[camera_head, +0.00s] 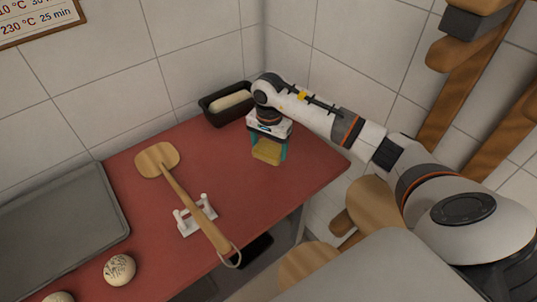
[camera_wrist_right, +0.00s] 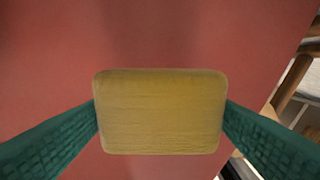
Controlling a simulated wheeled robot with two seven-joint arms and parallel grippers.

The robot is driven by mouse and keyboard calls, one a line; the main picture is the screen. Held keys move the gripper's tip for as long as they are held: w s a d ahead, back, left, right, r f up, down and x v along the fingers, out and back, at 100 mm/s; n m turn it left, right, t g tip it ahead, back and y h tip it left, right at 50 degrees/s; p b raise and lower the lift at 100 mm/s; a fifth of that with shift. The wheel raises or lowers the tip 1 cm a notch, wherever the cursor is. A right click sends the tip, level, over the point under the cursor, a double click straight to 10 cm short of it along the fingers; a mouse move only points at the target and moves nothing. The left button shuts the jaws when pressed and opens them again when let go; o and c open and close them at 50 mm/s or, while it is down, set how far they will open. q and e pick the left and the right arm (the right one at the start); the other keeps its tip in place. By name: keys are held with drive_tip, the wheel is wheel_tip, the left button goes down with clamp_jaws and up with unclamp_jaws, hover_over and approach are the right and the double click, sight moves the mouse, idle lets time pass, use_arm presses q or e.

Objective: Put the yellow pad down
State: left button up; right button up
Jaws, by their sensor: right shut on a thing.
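The yellow pad (camera_head: 267,151) is a small block with rounded corners. It is between the fingers of my right gripper (camera_head: 268,149), over the back right part of the red table (camera_head: 300,178). In the right wrist view the pad (camera_wrist_right: 160,112) fills the middle, with a green finger against its left and right sides. My right gripper is shut on it. I cannot tell whether the pad's underside touches the red surface. My left gripper is not in view.
A black tin with pale dough (camera_head: 231,101) stands behind the gripper. A wooden peel (camera_head: 178,190) leans on a white rest (camera_head: 185,223). A grey tray (camera_head: 60,225) and round loaves (camera_head: 119,268) are at left. The table's right edge is near; red surface around the pad is clear.

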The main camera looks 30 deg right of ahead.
sight(269, 157)
drive_tip(key=shift+f, duration=0.7)
wheel_tip(269, 157, down, 3)
drive_tip(key=shift+f+p, duration=0.1)
drive_tip(key=shift+p, duration=0.4)
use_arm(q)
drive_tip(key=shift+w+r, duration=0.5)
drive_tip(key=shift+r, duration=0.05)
use_arm(e)
drive_tip(key=shift+w, duration=0.1)
drive_tip(key=shift+f+b, duration=0.2)
drive_tip(key=shift+b, duration=0.1)
drive_tip(key=o, duration=1)
drive_tip(key=shift+c, duration=0.2)
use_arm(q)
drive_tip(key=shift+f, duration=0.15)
use_arm(e)
drive_tip(key=shift+r, duration=0.1)
